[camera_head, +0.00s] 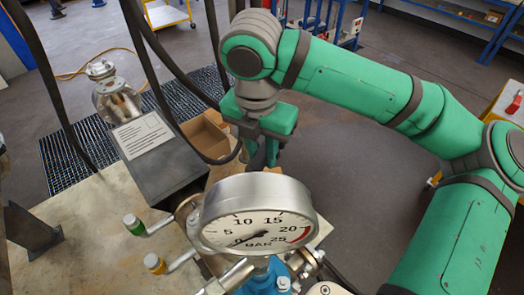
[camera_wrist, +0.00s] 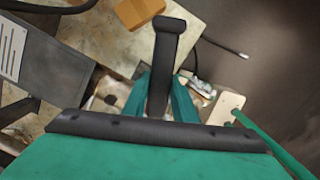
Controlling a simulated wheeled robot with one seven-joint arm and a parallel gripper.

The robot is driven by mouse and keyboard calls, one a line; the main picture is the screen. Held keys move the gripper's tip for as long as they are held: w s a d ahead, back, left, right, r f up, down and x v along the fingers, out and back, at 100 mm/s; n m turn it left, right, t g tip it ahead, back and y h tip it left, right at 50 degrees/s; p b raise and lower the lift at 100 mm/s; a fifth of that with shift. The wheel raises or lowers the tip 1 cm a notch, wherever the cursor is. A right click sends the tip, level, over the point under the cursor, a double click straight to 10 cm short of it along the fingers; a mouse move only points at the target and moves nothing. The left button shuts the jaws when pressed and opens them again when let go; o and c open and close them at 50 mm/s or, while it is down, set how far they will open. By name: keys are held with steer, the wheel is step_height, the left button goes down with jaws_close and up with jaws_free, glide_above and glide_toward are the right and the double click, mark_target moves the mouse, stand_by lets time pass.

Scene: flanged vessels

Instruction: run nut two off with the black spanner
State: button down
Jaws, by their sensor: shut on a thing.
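My gripper (camera_head: 264,152) points down behind the pressure gauge in the head view. In the wrist view its green fingers (camera_wrist: 162,98) are closed on the black spanner (camera_wrist: 168,48). The spanner's dark shaft runs up the picture from between the fingers to a wider end. Its other end is hidden by the fingers and the wrist. The large gauge (camera_head: 257,215) hides most of the flanged vessel in the head view; a blue part (camera_head: 262,275) and some bolts show below it. I cannot tell which nut is nut two.
Green-tipped (camera_head: 133,224) and yellow-tipped (camera_head: 155,263) valve handles stick out left of the gauge. A dark block with a printed sign (camera_head: 143,134), a cardboard box (camera_head: 204,136) and a metal fitting (camera_head: 116,100) stand behind. Black cables hang at the left. Open floor lies right of the bench.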

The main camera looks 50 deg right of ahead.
steer(key=shift+f, duration=1.2)
steer(key=shift+w, duration=0.1)
steer(key=shift+w+a+n, duration=0.15)
steer(key=shift+w+n, duration=0.35)
steer(key=shift+w, duration=0.05)
steer(key=shift+w+a+n, duration=0.15)
steer(key=shift+w+n, duration=0.35)
steer(key=shift+w, duration=0.05)
steer(key=shift+s+d+r, duration=0.1)
steer(key=shift+r, duration=2.4)
